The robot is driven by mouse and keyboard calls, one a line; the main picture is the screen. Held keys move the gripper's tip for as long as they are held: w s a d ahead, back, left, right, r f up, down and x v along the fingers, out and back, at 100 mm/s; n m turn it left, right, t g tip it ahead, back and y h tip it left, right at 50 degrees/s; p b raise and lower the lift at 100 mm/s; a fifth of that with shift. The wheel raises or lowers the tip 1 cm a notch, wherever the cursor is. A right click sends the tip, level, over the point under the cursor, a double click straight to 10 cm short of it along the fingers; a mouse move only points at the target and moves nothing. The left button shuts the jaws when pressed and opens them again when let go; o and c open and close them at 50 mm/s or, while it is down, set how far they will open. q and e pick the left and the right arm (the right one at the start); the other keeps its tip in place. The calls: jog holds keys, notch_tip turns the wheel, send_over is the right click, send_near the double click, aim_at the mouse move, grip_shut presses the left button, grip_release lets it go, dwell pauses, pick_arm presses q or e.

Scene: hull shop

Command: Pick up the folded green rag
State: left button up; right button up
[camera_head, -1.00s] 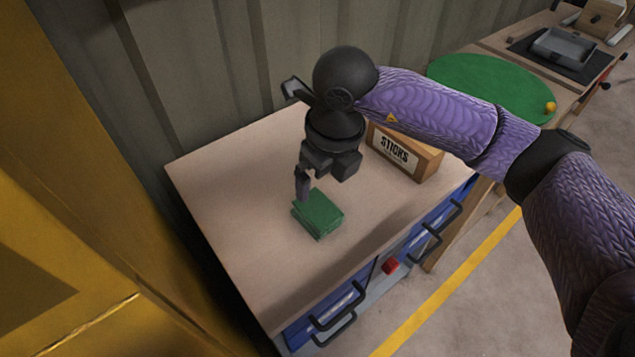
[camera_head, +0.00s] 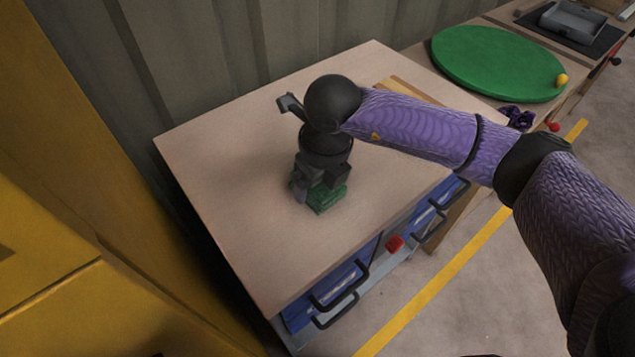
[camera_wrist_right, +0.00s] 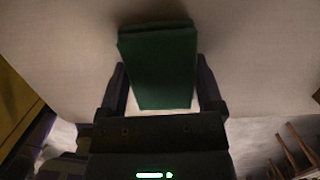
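The folded green rag (camera_head: 325,199) lies on the wooden top of the blue cabinet, partly hidden under my right gripper in the head view. In the right wrist view the rag (camera_wrist_right: 160,65) sits between the two fingers of my right gripper (camera_wrist_right: 160,85), one finger on each side. The fingers are spread and look slightly apart from the rag's sides. In the head view my right gripper (camera_head: 312,190) points down at the rag, low over the top. My left gripper is not in view.
The cabinet top (camera_head: 240,170) is mostly clear around the rag. A wooden box (camera_head: 405,88) stands behind my right forearm, mostly hidden. A round green board (camera_head: 495,62) with a yellow ball (camera_head: 561,81) lies on the bench at the right. A yellow structure (camera_head: 60,200) stands at the left.

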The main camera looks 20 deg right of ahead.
jog(key=c, duration=0.4)
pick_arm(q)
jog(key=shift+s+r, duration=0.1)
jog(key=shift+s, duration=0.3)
pick_arm(e)
notch_tip(320, 180, up, 9)
jog(key=p, duration=0.3)
jog(key=shift+r+p, duration=0.1)
jog(key=shift+p, duration=0.3)
jog(key=shift+r, duration=0.45)
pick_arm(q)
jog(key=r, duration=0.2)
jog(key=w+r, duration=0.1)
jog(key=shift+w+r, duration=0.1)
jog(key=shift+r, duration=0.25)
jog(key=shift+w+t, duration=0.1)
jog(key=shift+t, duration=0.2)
